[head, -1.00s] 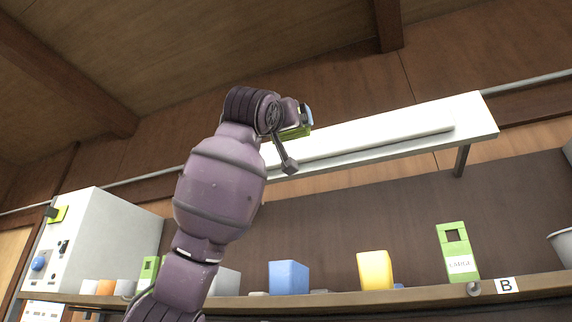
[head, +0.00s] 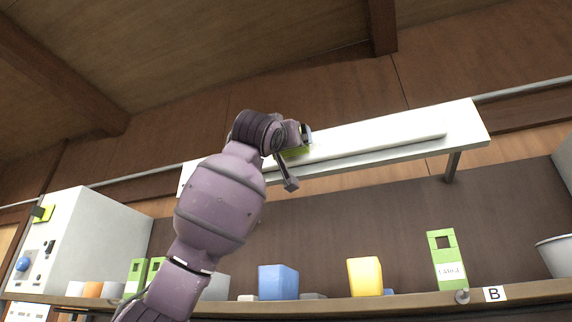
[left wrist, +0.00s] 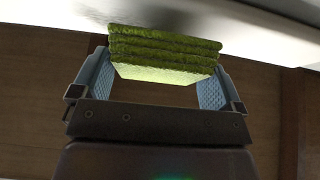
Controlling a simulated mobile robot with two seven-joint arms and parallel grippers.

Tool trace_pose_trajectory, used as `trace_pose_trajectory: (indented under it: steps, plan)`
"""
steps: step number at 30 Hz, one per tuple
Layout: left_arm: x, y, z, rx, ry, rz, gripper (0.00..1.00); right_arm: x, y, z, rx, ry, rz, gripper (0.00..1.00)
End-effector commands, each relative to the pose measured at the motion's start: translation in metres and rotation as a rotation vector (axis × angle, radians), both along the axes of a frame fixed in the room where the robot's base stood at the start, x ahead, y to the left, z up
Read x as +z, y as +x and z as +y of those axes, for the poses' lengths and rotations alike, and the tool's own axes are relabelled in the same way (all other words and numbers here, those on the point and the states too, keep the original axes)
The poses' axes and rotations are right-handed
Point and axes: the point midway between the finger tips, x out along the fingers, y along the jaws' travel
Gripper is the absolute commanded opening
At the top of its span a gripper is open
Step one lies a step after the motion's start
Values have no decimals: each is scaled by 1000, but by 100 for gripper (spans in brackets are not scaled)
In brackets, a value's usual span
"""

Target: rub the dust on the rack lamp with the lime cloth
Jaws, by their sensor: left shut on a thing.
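The rack lamp (head: 400,138) is a long white panel with a tube along its underside, above the shelf. My left gripper (head: 304,138) is raised to the lamp's underside, left of its middle. In the left wrist view, my left gripper (left wrist: 155,95) is shut on the folded lime cloth (left wrist: 163,52), a thick layered pad between its two fingers. The cloth's top is at the lamp's underside (left wrist: 270,35), seeming to touch it. A greyish smudge of dust (left wrist: 180,38) shows just beyond the cloth. In the head view, a bit of the lime cloth (head: 296,151) shows under the gripper. My right gripper is out of view.
The shelf (head: 400,301) below holds a blue box (head: 278,282), a yellow box (head: 365,277), a green carton (head: 446,260) and several small items. A white cabinet (head: 90,240) stands at the left. A pale bowl (head: 557,257) sits at the right.

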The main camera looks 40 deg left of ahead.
Motion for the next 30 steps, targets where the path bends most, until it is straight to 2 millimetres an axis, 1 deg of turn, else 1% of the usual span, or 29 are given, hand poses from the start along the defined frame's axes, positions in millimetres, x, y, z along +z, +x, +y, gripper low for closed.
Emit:
trace_pose_trajectory:
  steps: [12, 18, 30]
  plan:
    - [0, 1, 0, 0, 0, 0, 74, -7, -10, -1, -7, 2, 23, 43]
    - [0, 4, 1, 0, 0, 0, 74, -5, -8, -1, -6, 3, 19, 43]
    - [0, 10, 2, 0, 0, 1, 74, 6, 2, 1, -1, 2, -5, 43]
